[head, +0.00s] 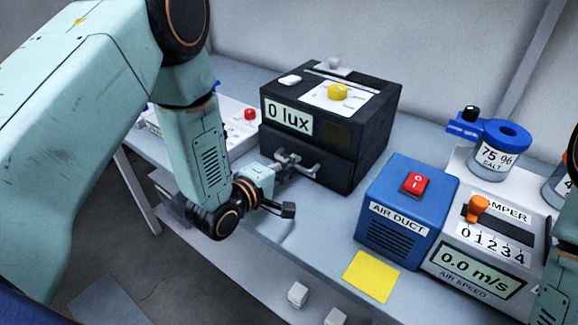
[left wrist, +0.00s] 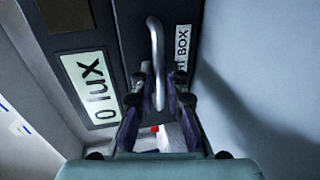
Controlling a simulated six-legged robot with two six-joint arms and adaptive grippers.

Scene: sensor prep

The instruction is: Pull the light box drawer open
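The light box (head: 330,120) is a black box with a "0 lux" display and a yellow knob on top. Its drawer (head: 335,172) is the lower front part and looks flush with the body. A grey bar handle (head: 308,168) is on the drawer front; it also shows in the left wrist view (left wrist: 156,45). My right gripper is out of view.
A blue air duct box (head: 405,215) with a red switch and an air speed panel (head: 490,245) stand to the right. A yellow note (head: 371,276) lies near the front edge. A white device with a red knob (head: 250,114) is left of the light box.

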